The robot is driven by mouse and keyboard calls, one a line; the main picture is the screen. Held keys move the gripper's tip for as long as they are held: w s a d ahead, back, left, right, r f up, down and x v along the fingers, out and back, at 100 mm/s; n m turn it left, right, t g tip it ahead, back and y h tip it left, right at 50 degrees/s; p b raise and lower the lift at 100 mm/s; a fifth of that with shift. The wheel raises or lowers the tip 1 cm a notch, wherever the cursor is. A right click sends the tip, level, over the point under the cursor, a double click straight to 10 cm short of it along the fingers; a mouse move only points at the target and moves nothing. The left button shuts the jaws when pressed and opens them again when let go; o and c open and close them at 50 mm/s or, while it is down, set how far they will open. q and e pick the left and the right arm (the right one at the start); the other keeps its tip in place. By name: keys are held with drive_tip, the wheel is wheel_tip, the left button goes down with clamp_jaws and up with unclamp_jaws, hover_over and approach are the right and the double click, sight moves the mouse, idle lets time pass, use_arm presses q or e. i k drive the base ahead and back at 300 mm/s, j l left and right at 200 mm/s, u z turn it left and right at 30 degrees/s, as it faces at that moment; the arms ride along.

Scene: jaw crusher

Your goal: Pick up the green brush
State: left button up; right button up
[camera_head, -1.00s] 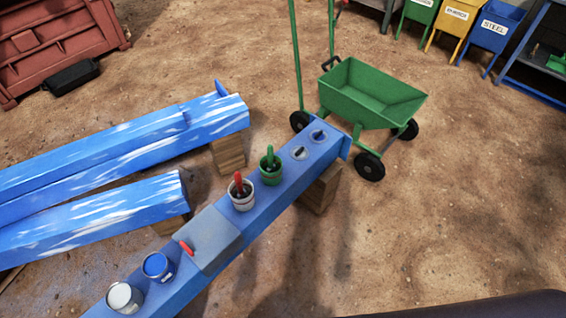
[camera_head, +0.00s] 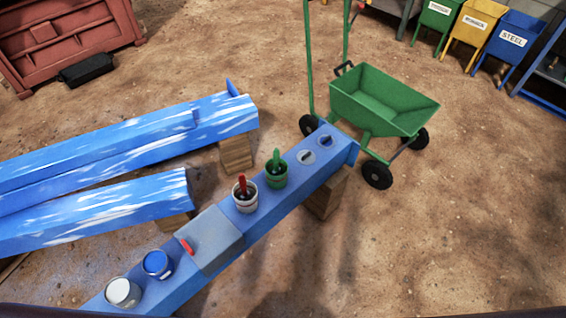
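The green brush (camera_head: 277,157) stands upright, handle up, in a green pot (camera_head: 276,177) on a narrow blue beam (camera_head: 262,222). Its lower end is hidden inside the pot. Neither of my grippers is in view, and nothing is touching the brush.
Beside it, a red brush (camera_head: 242,183) stands in a pale pot (camera_head: 245,202). A grey slab (camera_head: 215,240), a blue can (camera_head: 157,264) and a white can (camera_head: 122,292) share the beam. A green cart (camera_head: 384,100) stands beyond its far end. The ground on the right is clear.

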sight(277, 172)
drive_tip(key=i+l, duration=0.25)
drive_tip(key=l, duration=0.2)
drive_tip(key=i+l+z, duration=0.1)
drive_tip(key=i+l, duration=0.15)
drive_tip(key=l, duration=0.25)
drive_tip(key=i+l, duration=0.25)
drive_tip(key=l, duration=0.2)
drive_tip(key=z, duration=0.05)
